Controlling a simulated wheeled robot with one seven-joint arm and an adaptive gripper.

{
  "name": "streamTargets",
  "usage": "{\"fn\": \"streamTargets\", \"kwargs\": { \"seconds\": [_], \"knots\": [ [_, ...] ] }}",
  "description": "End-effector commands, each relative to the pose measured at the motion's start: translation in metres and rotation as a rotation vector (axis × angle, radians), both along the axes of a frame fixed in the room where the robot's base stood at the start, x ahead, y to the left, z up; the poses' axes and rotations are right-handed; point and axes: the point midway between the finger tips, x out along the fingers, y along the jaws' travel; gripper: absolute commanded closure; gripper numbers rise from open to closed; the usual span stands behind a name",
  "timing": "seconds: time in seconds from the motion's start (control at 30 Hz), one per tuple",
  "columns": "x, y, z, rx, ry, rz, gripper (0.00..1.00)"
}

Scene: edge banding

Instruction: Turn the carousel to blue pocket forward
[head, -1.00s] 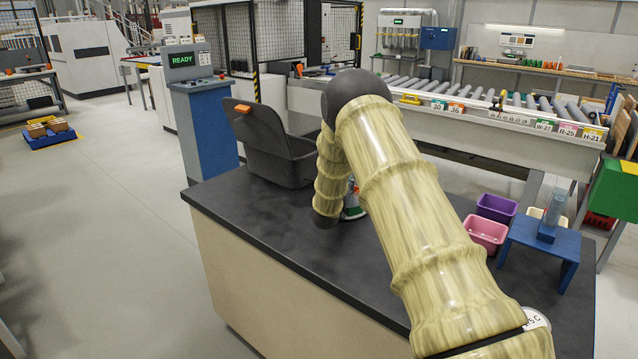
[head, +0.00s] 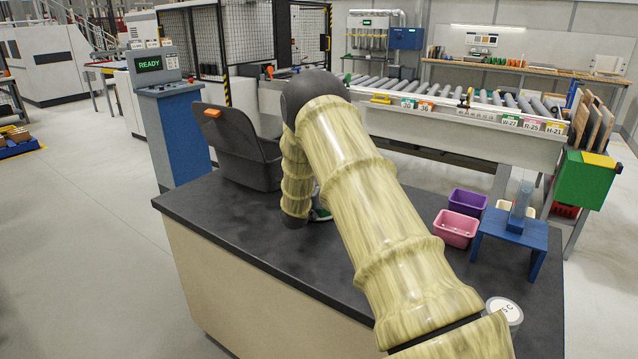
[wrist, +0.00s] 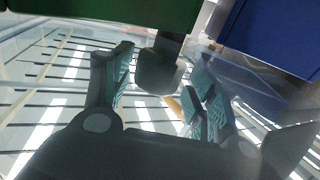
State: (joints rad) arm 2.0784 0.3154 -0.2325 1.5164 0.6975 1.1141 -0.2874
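The carousel is mostly hidden behind my arm in the head view; a small green and white bit (head: 321,211) beside the arm's end may be part of it. In the wrist view a green block (wrist: 100,10) fills the top left and a blue block (wrist: 272,35) the top right. A dark rounded post (wrist: 162,68) hangs between them. My gripper (wrist: 160,82) is open, its teal-padded fingers apart on either side of the post. I cannot tell whether they touch it. Which pocket faces forward is not clear.
The dark bench top (head: 250,235) carries a dark grey bin (head: 240,145) at its back left. A purple bin (head: 467,202), a pink bin (head: 456,228) and a blue stand (head: 510,240) are at the right. A roller conveyor (head: 450,97) runs behind. The bench's front left is clear.

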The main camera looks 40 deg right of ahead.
Motion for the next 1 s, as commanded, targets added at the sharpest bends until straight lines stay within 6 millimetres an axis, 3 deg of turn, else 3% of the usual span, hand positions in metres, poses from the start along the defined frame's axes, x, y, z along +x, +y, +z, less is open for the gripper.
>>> {"fn": "streamTargets", "kwargs": {
  "seconds": [0.33,0.8,1.0],
  "knots": [
    [-0.007,0.009,-0.002,0.003,0.003,-0.001,0.42],
    [-0.048,0.078,-0.001,0.001,0.003,0.0,0.42],
    [-0.059,0.095,-0.001,0.002,0.001,0.0,0.42]
  ]
}}
